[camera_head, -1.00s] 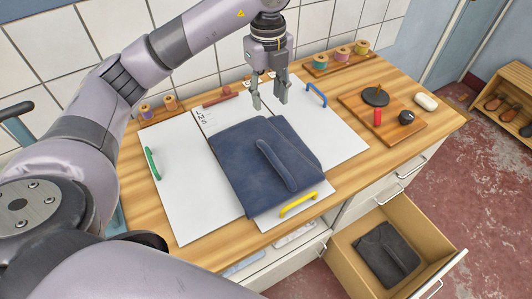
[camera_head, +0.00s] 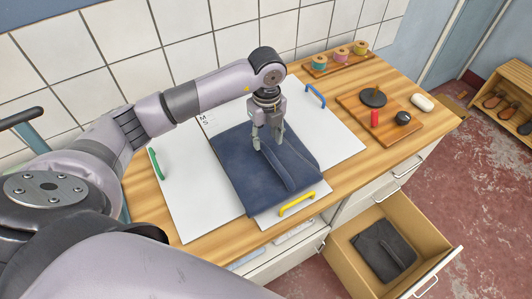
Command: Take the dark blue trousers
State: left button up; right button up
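The dark blue trousers (camera_head: 240,178) lie folded on the white board on the wooden counter, with a raised strip (camera_head: 283,172) running along their top. My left gripper (camera_head: 268,145) points down over the upper part of the trousers. Its two fingers stand apart near the upper end of the strip, with nothing seen held between them. Whether the fingertips touch the cloth I cannot tell. The gripper hides part of the trousers' far edge. My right gripper is not in view.
White boards (camera_head: 185,205) carry a green handle (camera_head: 155,163), a blue handle (camera_head: 316,96) and a yellow handle (camera_head: 297,204). A wooden board (camera_head: 385,125) with small items lies right. An open drawer (camera_head: 345,262) holds a dark grey folded garment (camera_head: 383,250).

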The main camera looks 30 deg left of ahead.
aim_at(266, 149)
pick_arm(q)
jog(key=shift+s+f+p, duration=0.2)
jog(key=shift+f+p, duration=0.35)
jog(key=shift+f, duration=1.3)
jog(key=shift+c, duration=0.5)
grip_shut()
jog(key=shift+r, duration=0.1)
